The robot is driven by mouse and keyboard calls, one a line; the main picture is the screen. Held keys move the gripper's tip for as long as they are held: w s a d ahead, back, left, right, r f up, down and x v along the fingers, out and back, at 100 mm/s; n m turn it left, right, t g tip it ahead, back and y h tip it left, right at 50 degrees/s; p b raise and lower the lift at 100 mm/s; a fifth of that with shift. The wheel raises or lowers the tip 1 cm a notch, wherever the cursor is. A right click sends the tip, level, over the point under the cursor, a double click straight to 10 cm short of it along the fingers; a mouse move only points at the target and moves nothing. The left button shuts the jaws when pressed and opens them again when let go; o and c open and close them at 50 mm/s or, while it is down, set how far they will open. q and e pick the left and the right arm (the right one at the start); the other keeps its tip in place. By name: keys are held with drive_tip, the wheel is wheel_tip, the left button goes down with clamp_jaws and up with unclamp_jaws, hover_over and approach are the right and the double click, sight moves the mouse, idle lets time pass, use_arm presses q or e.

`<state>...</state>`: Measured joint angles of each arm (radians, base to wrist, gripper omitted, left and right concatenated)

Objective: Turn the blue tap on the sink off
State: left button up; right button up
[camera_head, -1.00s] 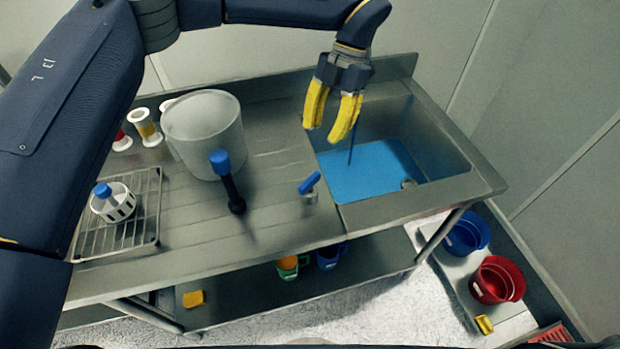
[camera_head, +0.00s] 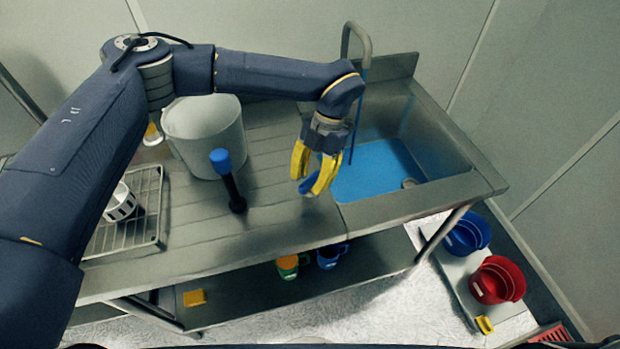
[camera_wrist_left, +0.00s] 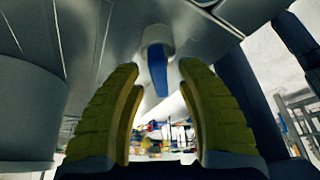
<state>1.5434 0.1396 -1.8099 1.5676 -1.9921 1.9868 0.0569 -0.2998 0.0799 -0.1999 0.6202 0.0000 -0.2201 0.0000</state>
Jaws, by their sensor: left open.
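The blue tap handle (camera_head: 306,187) is on the counter just left of the sink, mostly hidden by my left gripper (camera_head: 308,180). The gripper's yellow fingers are open and spread on either side of the handle. In the left wrist view the blue handle (camera_wrist_left: 157,72) hangs from a grey base between the two fingers, with gaps beside it. I cannot tell whether a finger touches it. The grey faucet (camera_head: 357,35) arches over the sink (camera_head: 432,125), and a thin blue stream (camera_head: 351,148) falls from it. Blue covers the sink floor. My right gripper is not visible.
A black post with a blue top (camera_head: 222,162) stands left of the tap, beside a large grey pot (camera_head: 205,135). A wire rack (camera_head: 148,205) is further left. Mugs (camera_head: 328,257) sit on the lower shelf. Red (camera_head: 492,283) and blue buckets stand at right.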

use_arm(q)
drive_tip(key=shift+f, duration=0.1)
drive_tip(key=shift+c, duration=0.4)
clamp_jaws()
drive_tip(key=shift+n, duration=0.3)
drive_tip(key=n+h, duration=0.1)
drive_tip(key=n, duration=0.1)
drive_tip(key=n+g, duration=0.1)
drive_tip(key=n, duration=0.1)
drive_tip(key=shift+a+n+h, duration=0.1)
drive_tip(key=shift+n+h, duration=0.3)
drive_tip(key=n+h, duration=0.2)
drive_tip(key=n, duration=0.3)
drive_tip(key=shift+n, duration=0.5)
